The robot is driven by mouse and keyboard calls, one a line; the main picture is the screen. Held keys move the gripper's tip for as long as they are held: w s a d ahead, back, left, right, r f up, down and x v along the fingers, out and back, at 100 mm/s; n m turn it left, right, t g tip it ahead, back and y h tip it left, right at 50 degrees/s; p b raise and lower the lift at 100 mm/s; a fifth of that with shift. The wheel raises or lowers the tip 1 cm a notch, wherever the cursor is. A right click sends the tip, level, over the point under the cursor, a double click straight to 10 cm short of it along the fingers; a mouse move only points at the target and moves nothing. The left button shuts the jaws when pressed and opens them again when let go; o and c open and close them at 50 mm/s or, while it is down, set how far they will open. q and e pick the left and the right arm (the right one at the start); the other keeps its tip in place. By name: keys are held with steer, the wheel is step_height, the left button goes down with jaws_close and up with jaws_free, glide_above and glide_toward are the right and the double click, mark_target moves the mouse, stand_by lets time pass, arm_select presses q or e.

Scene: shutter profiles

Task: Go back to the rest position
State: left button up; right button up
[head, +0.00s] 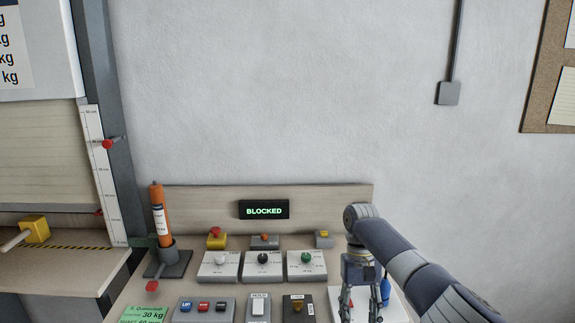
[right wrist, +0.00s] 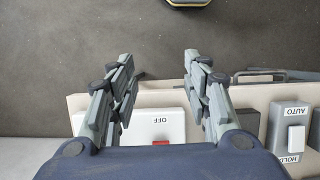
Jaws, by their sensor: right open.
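My right arm (head: 410,265) comes in from the right, and my right gripper (head: 359,308) points down over the right end of the control desk. In the right wrist view the right gripper (right wrist: 158,72) has its two fingers spread apart with nothing between them. My left gripper is not in the head view.
The desk's back panel (head: 330,195) carries a display reading BLOCKED (head: 264,209). Several buttons and a HOLD switch (head: 258,307) stand left of my gripper. An orange cylinder (head: 159,212) stands upright at the desk's left.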

steer(key=s+a+f+n+t+y, duration=0.1)
steer(key=s+a+f+n, duration=0.1)
steer(key=s+a+f, duration=0.55)
steer(key=s+a+f+n+t+y, duration=0.15)
steer(key=s+a+f, duration=0.25)
steer(key=s+f, duration=0.65)
steer(key=s+d+r+m+t+h, duration=0.1)
steer(key=s+d+r+t, duration=0.15)
steer(key=s+d, duration=0.55)
steer(key=s+d+r+m+t+h, duration=0.1)
steer(key=s+d+r+t, duration=0.15)
steer(key=s+d, duration=0.45)
step_height(320, 180, down, 25)
steer(key=s+g, duration=0.1)
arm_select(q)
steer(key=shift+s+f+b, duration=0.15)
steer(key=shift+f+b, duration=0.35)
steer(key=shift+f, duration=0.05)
arm_select(e)
steer(key=s+d+f+g, duration=0.1)
steer(key=s+d+f, duration=0.2)
steer(key=s+f, duration=1.4)
steer(key=shift+s+f, duration=0.35)
steer(key=shift+f, duration=0.25)
